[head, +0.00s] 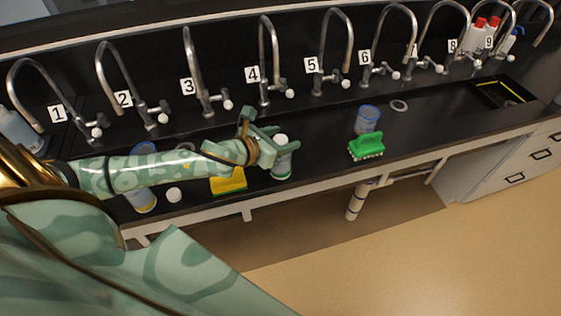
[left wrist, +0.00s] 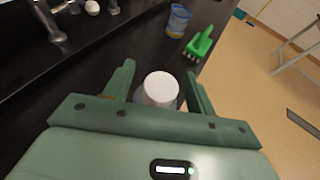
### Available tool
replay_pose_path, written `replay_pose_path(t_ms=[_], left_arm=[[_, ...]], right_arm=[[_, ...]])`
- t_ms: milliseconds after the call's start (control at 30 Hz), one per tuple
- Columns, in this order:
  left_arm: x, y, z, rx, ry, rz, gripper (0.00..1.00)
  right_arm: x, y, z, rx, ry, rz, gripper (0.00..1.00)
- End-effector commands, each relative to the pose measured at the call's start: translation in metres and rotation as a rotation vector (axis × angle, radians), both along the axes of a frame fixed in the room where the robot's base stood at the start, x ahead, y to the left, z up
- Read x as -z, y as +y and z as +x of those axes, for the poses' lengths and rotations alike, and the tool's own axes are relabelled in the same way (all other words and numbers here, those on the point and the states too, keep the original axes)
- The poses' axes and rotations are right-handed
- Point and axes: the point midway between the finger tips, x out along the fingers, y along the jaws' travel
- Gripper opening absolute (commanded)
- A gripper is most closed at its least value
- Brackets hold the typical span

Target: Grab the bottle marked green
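The bottle marked green (head: 282,165) stands upright near the front edge of the black counter, with a white cap and a green band low on its clear body. My left gripper (head: 266,142) is at its upper part, coming in from the left. In the left wrist view the white cap (left wrist: 161,87) is seen from above between the two fingers of my left gripper (left wrist: 160,78). The fingers are spread, with a visible gap on the left side; contact on the right side is unclear. My right gripper is not in view.
A green brush (head: 366,147) and a blue-tinted beaker (head: 367,119) stand to the right. A yellow item (head: 229,182), a white round object (head: 174,194) and a yellow-marked bottle (head: 146,203) are left. Several numbered taps line the back. Counter right of the beaker is mostly clear.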

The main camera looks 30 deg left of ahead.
Motion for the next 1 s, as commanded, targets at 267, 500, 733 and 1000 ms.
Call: replay_pose_path(t_ms=[267, 500, 733, 1000], left_arm=[[-0.001, 0.0, 0.0, 0.0, -0.001, 0.0, 0.0], [-0.002, 0.0, 0.0, 0.0, -0.001, 0.001, 0.0], [-0.028, 0.001, 0.0, 0.002, -0.006, 0.002, 0.0], [-0.094, -0.004, -0.051, 0.005, 0.0, 0.005, 0.0]], right_arm=[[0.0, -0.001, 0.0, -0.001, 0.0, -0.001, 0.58], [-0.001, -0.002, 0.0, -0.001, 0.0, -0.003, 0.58], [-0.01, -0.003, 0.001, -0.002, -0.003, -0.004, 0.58], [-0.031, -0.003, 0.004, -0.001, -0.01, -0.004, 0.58]])
